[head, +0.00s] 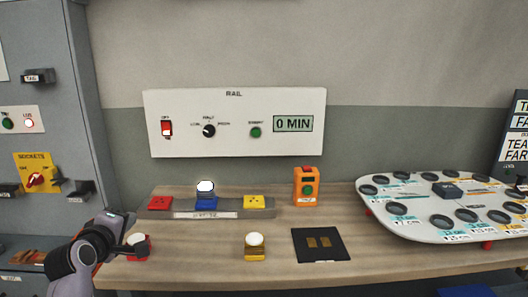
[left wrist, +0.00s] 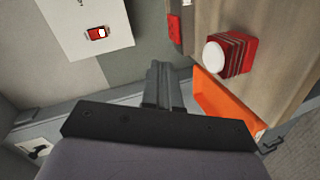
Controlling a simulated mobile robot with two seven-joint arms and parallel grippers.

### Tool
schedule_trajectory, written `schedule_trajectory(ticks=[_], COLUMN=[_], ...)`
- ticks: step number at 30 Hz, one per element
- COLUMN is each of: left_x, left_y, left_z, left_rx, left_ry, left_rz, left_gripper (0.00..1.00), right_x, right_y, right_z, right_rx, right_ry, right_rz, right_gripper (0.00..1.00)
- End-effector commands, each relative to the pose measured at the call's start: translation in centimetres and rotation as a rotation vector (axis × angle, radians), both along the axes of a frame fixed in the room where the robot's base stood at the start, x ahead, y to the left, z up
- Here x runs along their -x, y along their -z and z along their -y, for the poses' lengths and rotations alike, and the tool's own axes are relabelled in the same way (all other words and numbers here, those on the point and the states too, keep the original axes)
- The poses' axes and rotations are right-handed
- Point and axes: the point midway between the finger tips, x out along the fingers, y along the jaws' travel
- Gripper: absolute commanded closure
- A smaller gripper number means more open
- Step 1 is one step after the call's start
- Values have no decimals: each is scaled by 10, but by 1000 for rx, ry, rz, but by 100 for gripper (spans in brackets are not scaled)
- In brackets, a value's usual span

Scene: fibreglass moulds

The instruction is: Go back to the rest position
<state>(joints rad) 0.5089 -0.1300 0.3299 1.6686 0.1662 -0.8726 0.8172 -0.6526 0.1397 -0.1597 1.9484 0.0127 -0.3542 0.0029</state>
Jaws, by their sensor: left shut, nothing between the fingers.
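My left arm comes in at the lower left of the head view, and its gripper (head: 124,219) is above the front left part of the wooden bench (head: 190,272). In the left wrist view the left gripper's fingers (left wrist: 159,72) are together with nothing between them. A red block with a white dome (head: 139,246) stands just beside the arm in the head view, and it also shows at upper right in the left wrist view (left wrist: 232,54), apart from the fingers. My right gripper is not in view.
A rail (head: 224,215) holds red, blue and yellow blocks. A yellow block (head: 255,252), a black mat (head: 321,244), an orange box (head: 306,187) and a white board with round holes (head: 430,229) are on the bench. A grey cabinet (head: 50,105) stands at left, a white control panel (head: 235,110) behind.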

Motion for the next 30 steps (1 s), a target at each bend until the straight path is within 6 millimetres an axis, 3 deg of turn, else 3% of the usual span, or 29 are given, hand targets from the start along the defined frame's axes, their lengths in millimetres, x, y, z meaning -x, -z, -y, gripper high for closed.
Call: schedule_trajectory(ticks=[1,6,11,15,19,24,29,30], left_x=[16,76,145,212,274,342,397,400], left_y=[20,81,131,165,185,196,197,200], left_z=[1,14,30,46,60,74,84,86], left_rx=[-71,-327,-554,-726,-855,-965,-1031,-1044], left_ry=[21,144,307,482,656,860,1037,1053], left_rz=[-51,-236,-411,-551,-660,-757,-820,-815], left_gripper=[100,100,100,100,100,100,100,100], right_x=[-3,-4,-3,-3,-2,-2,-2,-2], right_y=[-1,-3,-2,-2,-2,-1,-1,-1], right_z=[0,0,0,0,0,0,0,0], right_rx=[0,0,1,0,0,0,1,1], right_ry=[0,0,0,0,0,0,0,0], right_rz=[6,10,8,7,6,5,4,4], right_gripper=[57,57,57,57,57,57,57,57])
